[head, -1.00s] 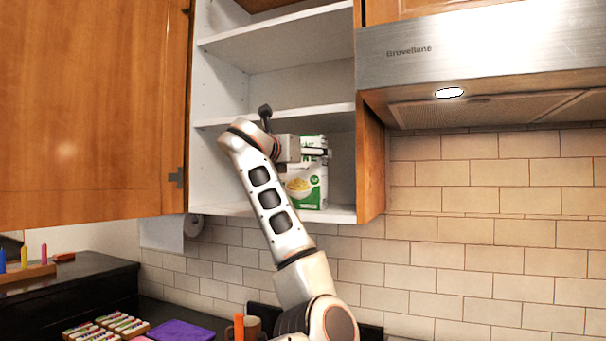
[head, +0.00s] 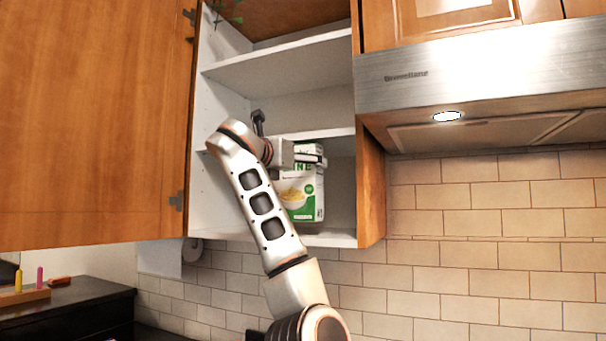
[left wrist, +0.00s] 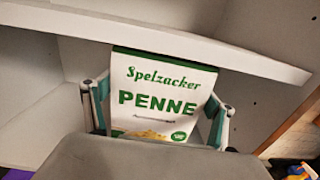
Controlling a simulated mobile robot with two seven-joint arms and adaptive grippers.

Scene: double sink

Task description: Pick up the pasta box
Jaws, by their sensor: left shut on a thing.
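The pasta box (head: 302,197) is white and green with a bowl of pasta on its front. It is upright in the lower compartment of the open cabinet, close under the shelf above. Its base appears slightly above the cabinet floor. My left gripper (head: 308,156) is shut on the upper part of the box. In the left wrist view, my left gripper (left wrist: 160,112) has one finger on each side of the box (left wrist: 165,82), whose front reads "Spelzacker PENNE". The lower part of the box is hidden there. My right gripper is not in view.
The middle shelf (head: 330,134) lies just above the box, and the cabinet's right wall (head: 370,190) is to its right. An open wooden door (head: 90,120) is at left. A range hood (head: 480,85) is at right. The space before the tiled wall is clear.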

